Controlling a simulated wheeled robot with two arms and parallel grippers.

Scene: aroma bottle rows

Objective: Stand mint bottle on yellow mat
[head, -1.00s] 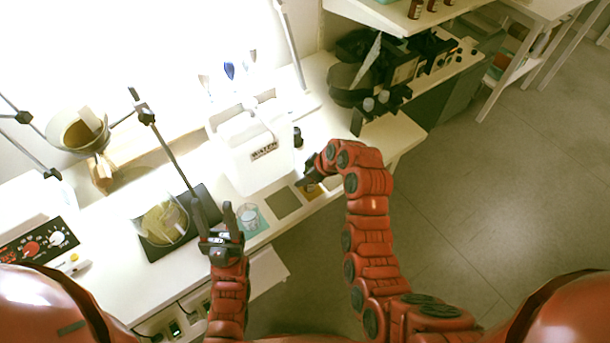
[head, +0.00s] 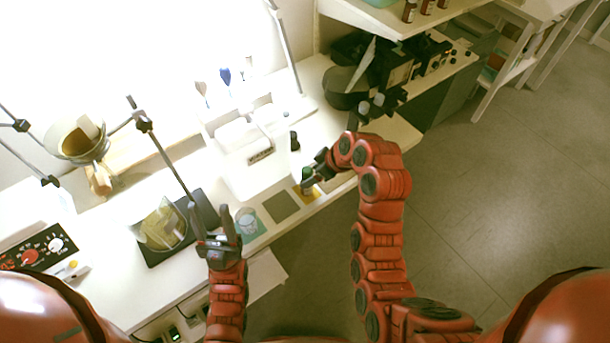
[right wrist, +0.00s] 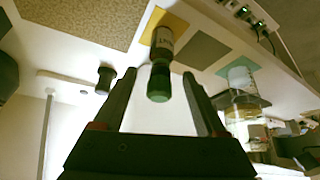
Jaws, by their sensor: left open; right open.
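The mint bottle (right wrist: 161,58), dark with a green cap and a pale label, stands upright on the yellow mat (right wrist: 172,19). In the head view the bottle (head: 307,175) shows small on the yellow mat (head: 310,194), partly hidden by my right gripper (head: 312,172). In the right wrist view my right gripper (right wrist: 158,76) is open, with a finger on each side of the cap and gaps between; it does not hold the bottle. My left gripper (head: 225,218) is open and empty in front of the bench, left of the mats.
A grey mat (head: 281,206) and a teal mat (head: 262,229) with a glass beaker (head: 246,220) lie left of the yellow mat. A black-capped bottle (head: 294,141) stands behind. A white water container (head: 247,172) and a stand with a black base (head: 205,207) occupy the bench.

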